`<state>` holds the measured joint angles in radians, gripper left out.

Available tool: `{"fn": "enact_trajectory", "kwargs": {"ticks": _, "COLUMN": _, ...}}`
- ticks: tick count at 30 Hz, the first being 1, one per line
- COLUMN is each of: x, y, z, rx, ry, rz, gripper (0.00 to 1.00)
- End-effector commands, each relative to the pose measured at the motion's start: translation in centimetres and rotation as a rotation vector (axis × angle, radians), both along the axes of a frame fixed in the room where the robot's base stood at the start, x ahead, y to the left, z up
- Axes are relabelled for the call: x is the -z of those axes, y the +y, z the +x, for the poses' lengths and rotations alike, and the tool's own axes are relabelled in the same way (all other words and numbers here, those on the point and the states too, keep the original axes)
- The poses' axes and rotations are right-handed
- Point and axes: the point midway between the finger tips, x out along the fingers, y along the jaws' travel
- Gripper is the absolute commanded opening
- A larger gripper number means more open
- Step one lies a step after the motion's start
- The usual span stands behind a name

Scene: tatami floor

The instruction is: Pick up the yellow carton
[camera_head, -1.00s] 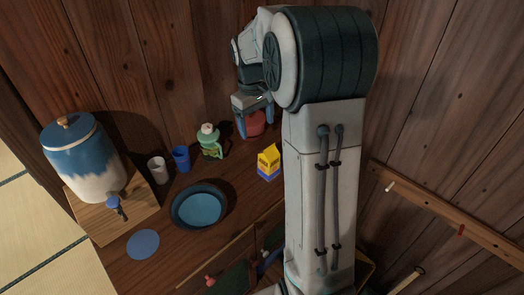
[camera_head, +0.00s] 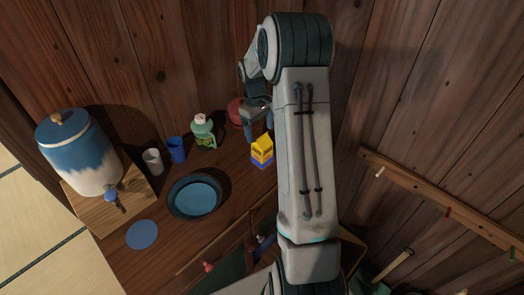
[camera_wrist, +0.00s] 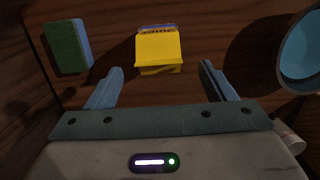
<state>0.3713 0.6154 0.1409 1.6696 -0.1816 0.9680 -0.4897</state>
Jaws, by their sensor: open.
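The yellow carton (camera_head: 261,150) with a blue lower part stands upright on the wooden table in the head view. In the wrist view the carton (camera_wrist: 158,47) lies just beyond the fingertips, roughly centred between them. My gripper (camera_head: 259,126) is beside and above the carton, partly overlapped by my arm. In the wrist view my gripper (camera_wrist: 161,75) has its two blue fingers spread apart with nothing between them. The carton appears apart from both fingers.
A red object (camera_head: 238,112) and a green bottle (camera_head: 203,132) stand near the wall. Blue cup (camera_head: 177,149), white cup (camera_head: 153,161), blue bowl (camera_head: 195,197) and dispenser (camera_head: 80,155) are further left. A green-and-blue block (camera_wrist: 65,45) lies left of the carton in the wrist view.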

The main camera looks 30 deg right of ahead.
Motion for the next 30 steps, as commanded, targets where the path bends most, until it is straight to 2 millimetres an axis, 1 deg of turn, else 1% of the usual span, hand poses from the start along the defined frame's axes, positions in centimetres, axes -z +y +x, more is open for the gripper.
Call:
{"fn": "enact_trajectory", "kwargs": {"ticks": 2, "x": 0.6, "y": -0.1, "z": -0.3, "rx": 0.0, "ry": 0.005, "rz": 0.001, "gripper": 0.76}}
{"fn": "enact_trajectory", "kwargs": {"ticks": 7, "x": 3.0, "y": -0.5, "z": -1.1, "rx": 0.002, "ry": 0.006, "rz": 0.003, "gripper": 0.76}}
{"fn": "enact_trajectory", "kwargs": {"ticks": 10, "x": 4.4, "y": -0.5, "z": -1.1, "rx": 0.001, "ry": 0.005, "rz": 0.001, "gripper": 0.76}}
{"fn": "enact_trajectory", "kwargs": {"ticks": 14, "x": 5.0, "y": -0.5, "z": -1.1, "rx": 0.001, "ry": 0.001, "rz": 0.0, "gripper": 0.76}}
{"fn": "enact_trajectory", "kwargs": {"ticks": 19, "x": 5.1, "y": -0.5, "z": -1.1, "rx": 0.001, "ry": 0.001, "rz": 0.0, "gripper": 0.76}}
{"fn": "enact_trajectory", "kwargs": {"ticks": 20, "x": 5.1, "y": -0.5, "z": -1.1, "rx": 0.001, "ry": 0.001, "rz": 0.0, "gripper": 0.74}}
{"fn": "enact_trajectory", "kwargs": {"ticks": 21, "x": 5.1, "y": -0.5, "z": -1.1, "rx": 0.001, "ry": 0.001, "rz": 0.0, "gripper": 0.62}}
{"fn": "enact_trajectory", "kwargs": {"ticks": 23, "x": 5.1, "y": -0.5, "z": -1.1, "rx": 0.001, "ry": 0.001, "rz": 0.0, "gripper": 0.46}}
{"fn": "enact_trajectory", "kwargs": {"ticks": 24, "x": 5.1, "y": -0.5, "z": -1.1, "rx": 0.001, "ry": 0.001, "rz": 0.0, "gripper": 0.35}}
{"fn": "enact_trajectory", "kwargs": {"ticks": 26, "x": 5.0, "y": -0.5, "z": -1.1, "rx": 0.001, "ry": 0.001, "rz": 0.0, "gripper": 0.18}}
{"fn": "enact_trajectory", "kwargs": {"ticks": 27, "x": 5.0, "y": -0.5, "z": -1.1, "rx": 0.0, "ry": 0.001, "rz": 0.001, "gripper": 0.07}}
{"fn": "enact_trajectory", "kwargs": {"ticks": 28, "x": 5.0, "y": -0.5, "z": -1.1, "rx": 0.001, "ry": 0.0, "rz": 0.0, "gripper": 0.03}}
{"fn": "enact_trajectory", "kwargs": {"ticks": 30, "x": 5.0, "y": -0.5, "z": -1.1, "rx": 0.001, "ry": 0.0, "rz": 0.0, "gripper": 0.03}}
